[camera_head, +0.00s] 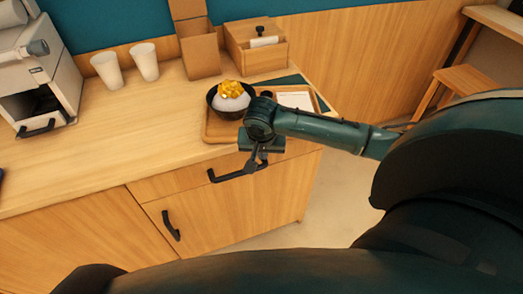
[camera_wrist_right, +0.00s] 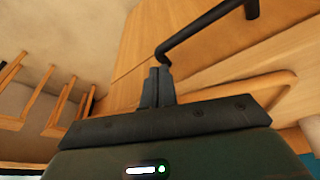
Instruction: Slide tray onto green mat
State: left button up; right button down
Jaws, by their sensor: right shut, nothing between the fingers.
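The wooden tray (camera_head: 218,130) lies on the counter near its front right corner. On it are a dark bowl (camera_head: 217,103) of white food with yellow topping and a white card (camera_head: 296,100). The dark green mat (camera_head: 284,80) shows behind and partly under the tray's back edge; the rest is hidden. My right gripper (camera_head: 253,168) is shut and empty, in front of the counter edge just below the tray. Its shut fingers (camera_wrist_right: 156,85) point at the cabinet front in the right wrist view. My left gripper is not in view.
A black drawer handle (camera_head: 238,172) is right beside my right gripper; the handle also shows in the right wrist view (camera_wrist_right: 205,28). Two white cups (camera_head: 145,61), a wooden box (camera_head: 255,47) and a machine (camera_head: 38,75) stand at the back. The counter's left middle is clear.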

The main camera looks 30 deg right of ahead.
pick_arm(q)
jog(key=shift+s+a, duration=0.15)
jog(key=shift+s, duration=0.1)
pick_arm(e)
jog(key=v, duration=1)
jog(key=c, duration=2.2)
grip_release()
jog(key=shift+s+a, duration=0.1)
jog(key=shift+s, duration=0.05)
